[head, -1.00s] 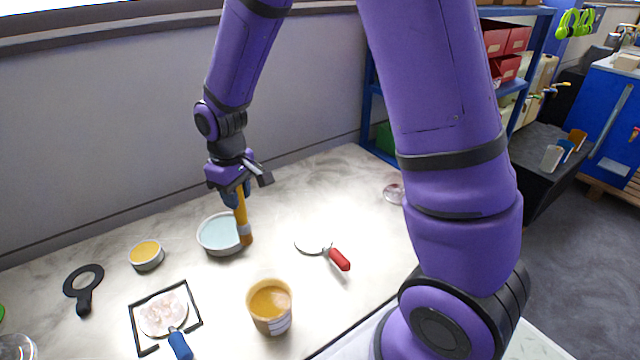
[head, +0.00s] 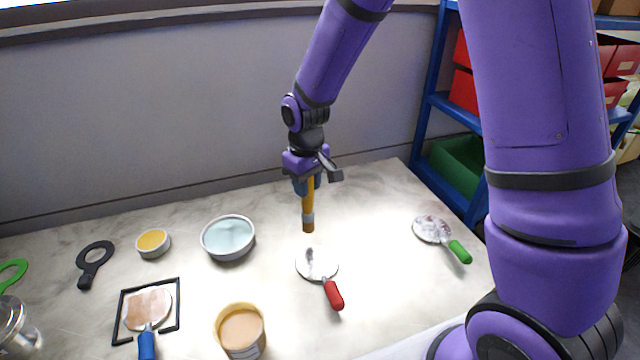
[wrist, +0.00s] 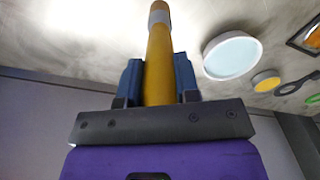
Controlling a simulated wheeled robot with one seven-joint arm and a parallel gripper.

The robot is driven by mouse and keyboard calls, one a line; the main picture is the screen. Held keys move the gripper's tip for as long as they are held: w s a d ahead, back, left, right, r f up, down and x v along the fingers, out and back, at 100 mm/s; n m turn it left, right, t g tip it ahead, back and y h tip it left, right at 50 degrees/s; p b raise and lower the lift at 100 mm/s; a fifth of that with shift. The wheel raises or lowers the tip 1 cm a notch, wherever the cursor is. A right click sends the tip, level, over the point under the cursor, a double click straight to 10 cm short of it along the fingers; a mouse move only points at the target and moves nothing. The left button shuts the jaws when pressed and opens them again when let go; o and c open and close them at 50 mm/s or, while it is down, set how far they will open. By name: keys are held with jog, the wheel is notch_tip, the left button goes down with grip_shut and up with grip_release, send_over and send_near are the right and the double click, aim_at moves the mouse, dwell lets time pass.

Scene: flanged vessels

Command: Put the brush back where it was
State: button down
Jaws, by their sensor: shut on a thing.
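The brush (head: 308,205) has a yellow handle, a grey metal band and a brown tip. My gripper (head: 307,185) is shut on its handle and holds it upright, tip down. The tip is just above the far edge of a pale round flange (head: 325,267) with a red handle; I cannot tell whether they touch. A dark smear or reflection shows on that flange.
Left of the brush stand a light-blue-filled bowl (head: 228,238), a small yellow-filled dish (head: 152,243) and a tan-filled pot (head: 240,328). A blue-handled disc (head: 148,308) lies in a black frame. A green-handled disc (head: 435,230) lies right. The table between is clear.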

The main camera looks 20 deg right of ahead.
jog(key=w+d+f, duration=0.2)
jog(key=w+d, duration=0.1)
jog(key=w, duration=0.3)
jog(key=w+d+f, duration=0.2)
jog(key=w+d, duration=0.1)
jog(key=w, duration=0.3)
jog(key=shift+f, duration=0.4)
jog(key=c, duration=0.8)
grip_release()
jog(key=shift+f, duration=0.1)
jog(key=shift+c, duration=0.2)
